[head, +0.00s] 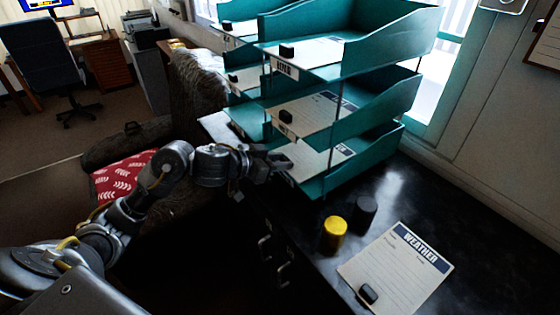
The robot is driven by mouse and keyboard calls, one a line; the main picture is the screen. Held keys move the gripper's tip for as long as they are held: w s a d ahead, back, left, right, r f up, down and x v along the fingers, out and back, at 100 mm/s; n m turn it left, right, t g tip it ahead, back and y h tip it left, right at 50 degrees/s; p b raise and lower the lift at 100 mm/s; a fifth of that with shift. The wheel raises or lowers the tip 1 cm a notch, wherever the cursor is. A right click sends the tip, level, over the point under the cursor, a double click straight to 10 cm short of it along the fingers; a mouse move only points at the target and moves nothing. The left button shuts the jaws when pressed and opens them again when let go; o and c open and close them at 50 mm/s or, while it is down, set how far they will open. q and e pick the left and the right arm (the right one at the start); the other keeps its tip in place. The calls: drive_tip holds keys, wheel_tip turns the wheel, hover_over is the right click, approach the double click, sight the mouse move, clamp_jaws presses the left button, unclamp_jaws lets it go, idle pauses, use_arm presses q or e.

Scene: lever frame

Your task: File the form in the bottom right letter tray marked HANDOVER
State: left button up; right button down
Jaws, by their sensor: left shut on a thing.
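My left gripper (280,160) reaches in from the left to the front of the bottom right letter tray (358,167). It is shut on the near end of a white form (318,160), where its jaws hide any grip block. The form lies within the teal tray's opening, its dark header toward the back; I cannot tell whether it rests on the tray floor. The tray's front label is hidden by the gripper. My right gripper is not in view.
Trays above hold forms with black blocks, in the middle right tray (395,103) and top right tray (395,42). A second teal stack stands left. On the black cabinet top (455,222) are a yellow cylinder (334,234), a dark cylinder (363,211) and a WEATHER form (400,265).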

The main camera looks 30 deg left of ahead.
use_arm(q)
drive_tip(key=shift+f, duration=0.45)
drive_tip(key=o, duration=1.1)
drive_tip(key=b+v, duration=0.1)
drive_tip(key=v, duration=0.9)
drive_tip(key=shift+s+a+r, duration=0.2)
drive_tip(key=shift+s, duration=0.15)
